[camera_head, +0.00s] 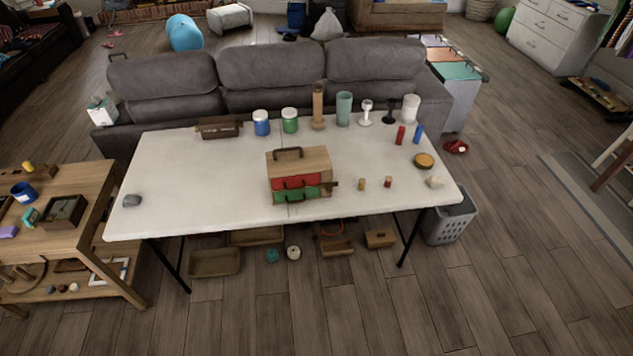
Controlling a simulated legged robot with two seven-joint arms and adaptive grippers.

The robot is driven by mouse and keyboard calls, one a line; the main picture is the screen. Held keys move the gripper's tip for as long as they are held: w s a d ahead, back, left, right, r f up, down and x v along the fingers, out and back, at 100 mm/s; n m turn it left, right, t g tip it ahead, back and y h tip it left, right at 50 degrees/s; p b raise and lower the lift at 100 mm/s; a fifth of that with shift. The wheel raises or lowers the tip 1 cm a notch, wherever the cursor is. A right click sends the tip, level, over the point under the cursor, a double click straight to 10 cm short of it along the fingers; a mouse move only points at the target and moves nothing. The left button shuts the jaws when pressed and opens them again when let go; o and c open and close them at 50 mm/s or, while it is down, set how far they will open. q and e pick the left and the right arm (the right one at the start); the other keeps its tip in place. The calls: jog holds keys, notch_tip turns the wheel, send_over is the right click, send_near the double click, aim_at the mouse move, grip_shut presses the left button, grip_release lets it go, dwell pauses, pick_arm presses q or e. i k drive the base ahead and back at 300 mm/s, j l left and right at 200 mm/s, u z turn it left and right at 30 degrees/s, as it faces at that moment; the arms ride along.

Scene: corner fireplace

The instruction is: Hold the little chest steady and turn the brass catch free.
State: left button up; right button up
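A small wooden chest (316,158) stands upright near the front middle of the white folding table. It has a dark handle (288,153) on top, a red drawer front (290,182) and a green drawer front (290,196) below it. A small brownish piece (334,185) sticks out at the chest's right front edge. It may be the brass catch, but it is too small to tell its position. Neither of my grippers is in view, and nothing touches the chest.
Small pegs (362,183) stand right of the chest. A wooden side table (85,185) stands left; a grey sofa (270,70) behind.

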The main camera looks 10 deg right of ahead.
aim_at(328, 187)
jog(key=i+j+z, duration=0.1)
jog(key=j, duration=0.25)
jog(key=i+j+z, duration=0.1)
jog(key=i+j, duration=0.3)
jog(key=j, duration=0.3)
jog(key=i+j+z, duration=0.15)
jog(key=j, duration=0.25)
jog(key=i+j+z, duration=0.1)
jog(key=j, duration=0.25)
jog(key=i, duration=0.05)
